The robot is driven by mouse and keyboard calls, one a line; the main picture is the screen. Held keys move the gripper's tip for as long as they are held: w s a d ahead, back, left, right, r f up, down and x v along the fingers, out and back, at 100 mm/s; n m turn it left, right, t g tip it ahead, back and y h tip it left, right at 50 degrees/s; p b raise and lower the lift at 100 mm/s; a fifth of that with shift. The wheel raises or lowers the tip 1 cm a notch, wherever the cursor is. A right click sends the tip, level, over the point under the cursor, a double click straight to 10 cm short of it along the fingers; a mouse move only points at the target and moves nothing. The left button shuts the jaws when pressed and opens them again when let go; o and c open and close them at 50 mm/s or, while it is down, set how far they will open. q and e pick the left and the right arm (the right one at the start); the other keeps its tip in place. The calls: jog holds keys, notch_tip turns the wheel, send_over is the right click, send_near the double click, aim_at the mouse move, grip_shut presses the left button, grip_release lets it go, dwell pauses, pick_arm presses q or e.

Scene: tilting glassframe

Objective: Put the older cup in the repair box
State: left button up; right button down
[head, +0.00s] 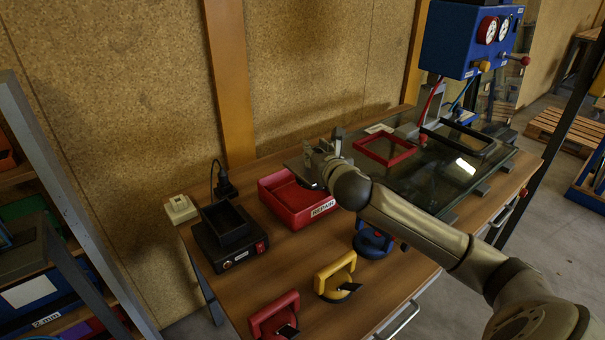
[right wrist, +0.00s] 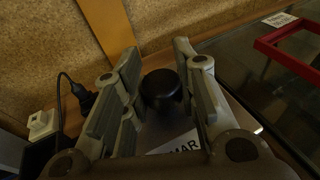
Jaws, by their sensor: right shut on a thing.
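The red repair box (head: 325,209), with a white "REPAIR" label, stands open-topped on the wooden table in the head view. My right gripper (head: 322,160) is over its back right side and hides part of it. In the right wrist view the right gripper (right wrist: 160,95) is shut on a black knob (right wrist: 162,85) on a grey plate (right wrist: 215,115). Part of its label, reading "MAR", shows. Three suction cups with handles, red (head: 272,313), yellow (head: 335,275) and blue (head: 371,243), sit on the table. Their ages cannot be read. My left gripper is not in view.
A black device (head: 232,258) with a tray on top stands left of the box, beside a black plug and a white block (head: 180,209). A glass sheet (head: 435,178) with a red frame (head: 385,160) lies to the right. A blue gauge unit (head: 448,42) stands behind.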

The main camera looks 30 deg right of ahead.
jog(key=w+d+f+b, duration=0.1)
jog(key=w+f, duration=0.7)
jog(key=f, duration=0.2)
jog(key=shift+s+f, duration=0.1)
jog(key=shift+f, duration=0.55)
jog(key=c, duration=1.1)
grip_release()
jog(key=shift+f, duration=0.1)
jog(key=shift+c, duration=0.2)
